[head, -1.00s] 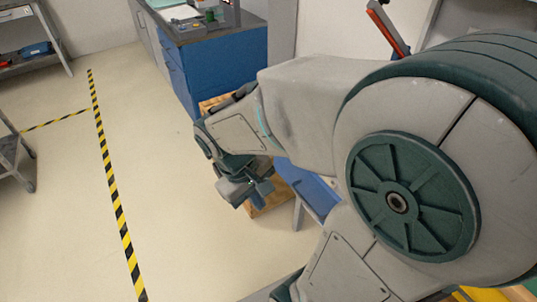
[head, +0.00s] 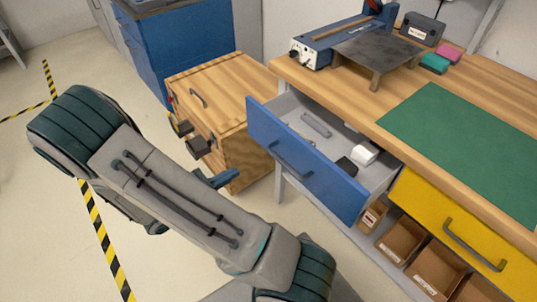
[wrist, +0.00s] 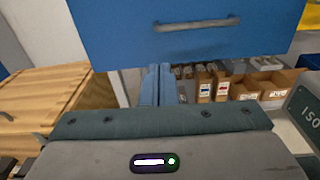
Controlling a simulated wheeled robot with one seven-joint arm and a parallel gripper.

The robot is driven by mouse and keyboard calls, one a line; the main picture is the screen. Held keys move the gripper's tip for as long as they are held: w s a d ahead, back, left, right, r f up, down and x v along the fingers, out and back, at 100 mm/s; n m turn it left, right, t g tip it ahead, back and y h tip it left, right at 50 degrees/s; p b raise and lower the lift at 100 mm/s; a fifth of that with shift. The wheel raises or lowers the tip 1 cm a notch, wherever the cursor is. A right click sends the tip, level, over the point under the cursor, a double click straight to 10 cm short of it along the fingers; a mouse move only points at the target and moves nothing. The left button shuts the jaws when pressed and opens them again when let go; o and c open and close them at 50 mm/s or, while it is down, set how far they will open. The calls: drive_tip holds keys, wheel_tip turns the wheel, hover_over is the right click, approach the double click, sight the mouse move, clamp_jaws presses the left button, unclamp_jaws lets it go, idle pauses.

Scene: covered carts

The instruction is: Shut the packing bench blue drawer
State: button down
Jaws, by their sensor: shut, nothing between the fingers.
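The packing bench's blue drawer (head: 335,190) is pulled out, with its inside visible. Its front has a grey bar handle (head: 291,160). A grey bar-shaped thing, a white item and a dark item lie inside. In the wrist view the drawer front (wrist: 120,32) fills the top, with its handle (wrist: 197,24) near the upper edge. My gripper (head: 226,178) is to the left of the drawer front in the head view. In the wrist view its blue fingers (wrist: 158,84) are together and empty, below the handle at the front's lower edge. I cannot tell whether they touch it.
A yellow drawer (head: 450,225) is right of the blue one, with cardboard bins (head: 402,240) below. A wooden crate (head: 215,100) stands close behind my gripper. The bench top (head: 380,105) carries a device and a green mat (head: 460,145). Floor at left is clear.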

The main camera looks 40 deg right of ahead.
approach(277, 146)
drive_tip(key=d, duration=0.6)
drive_tip(key=shift+w+d+f, duration=0.2)
drive_tip(key=shift+d, duration=0.2)
